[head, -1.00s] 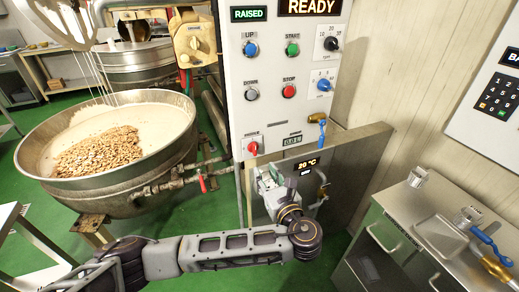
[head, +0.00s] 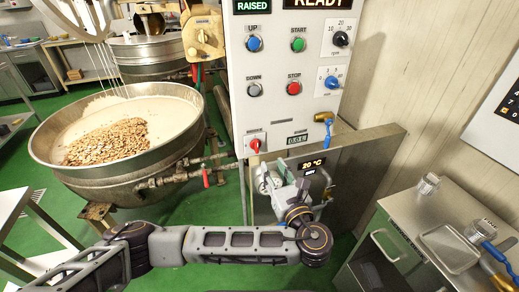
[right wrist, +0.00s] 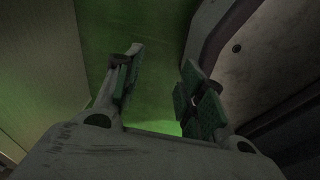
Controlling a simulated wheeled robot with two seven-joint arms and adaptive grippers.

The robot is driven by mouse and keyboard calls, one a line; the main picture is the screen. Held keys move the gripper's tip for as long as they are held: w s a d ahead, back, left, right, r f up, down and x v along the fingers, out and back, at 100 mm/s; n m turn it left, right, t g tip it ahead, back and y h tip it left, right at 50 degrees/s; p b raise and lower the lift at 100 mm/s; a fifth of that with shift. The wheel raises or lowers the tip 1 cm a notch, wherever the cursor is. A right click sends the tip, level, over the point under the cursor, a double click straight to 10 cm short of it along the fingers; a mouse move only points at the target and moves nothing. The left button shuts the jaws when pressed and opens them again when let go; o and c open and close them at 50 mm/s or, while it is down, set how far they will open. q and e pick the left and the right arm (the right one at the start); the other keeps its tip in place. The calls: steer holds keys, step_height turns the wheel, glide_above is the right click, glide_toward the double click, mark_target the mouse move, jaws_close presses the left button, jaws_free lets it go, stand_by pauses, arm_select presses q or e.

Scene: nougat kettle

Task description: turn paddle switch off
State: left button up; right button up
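A red paddle-like switch (head: 255,146) sits on a pale plate at the lower left corner of the white control panel (head: 275,120). Its exact setting is too small to tell.
A large kettle (head: 45,150) with nuts in pale mass stands left of the panel, its pipes and red-handled valve (head: 206,178) near my left arm. A steel partition (head: 360,165) and a counter with a tray (head: 448,248) lie to the right.

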arm_select(q)
steer(key=b, duration=0.1)
glide_toward(258, 146)
steer(key=x, duration=0.7)
steer(key=shift+r, duration=0.1)
steer(key=shift+w+a, duration=0.25)
steer(key=shift+w, duration=0.6)
arm_select(e)
steer(key=shift+w+d+f, duration=0.1)
steer(key=shift+d+f, duration=0.35)
steer(key=shift+f, duration=0.3)
